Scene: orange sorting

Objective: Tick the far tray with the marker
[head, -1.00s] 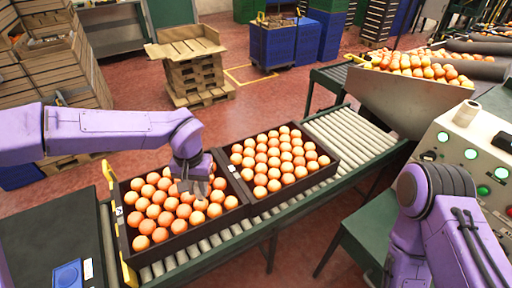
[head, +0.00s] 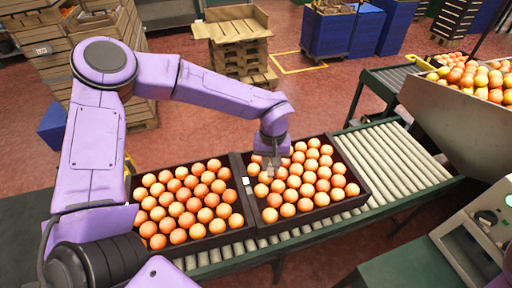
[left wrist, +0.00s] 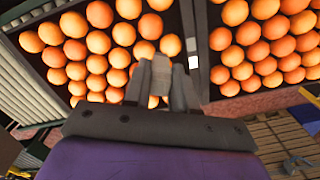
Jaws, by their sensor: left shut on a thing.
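Two dark trays full of oranges stand side by side on the roller conveyor. The far tray (head: 357,203) is on the right, and the near tray (head: 195,247) is on the left. My left gripper (head: 272,163) is above the left part of the far tray. In the left wrist view my left gripper (left wrist: 163,82) points at the oranges, its fingers shut on a small pale thing, apparently the marker (left wrist: 157,88), which is mostly hidden between them. A white label (head: 245,181) shows on the far tray's left wall, and in the left wrist view (left wrist: 194,62). My right gripper is out of view.
Empty rollers (head: 395,160) run right of the far tray. A metal hopper (head: 460,115) with fruit stands at the right, above a control panel (head: 480,235). Cardboard on pallets (head: 240,50), wooden crates (head: 50,35) and blue bins (head: 345,30) stand behind on the red floor.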

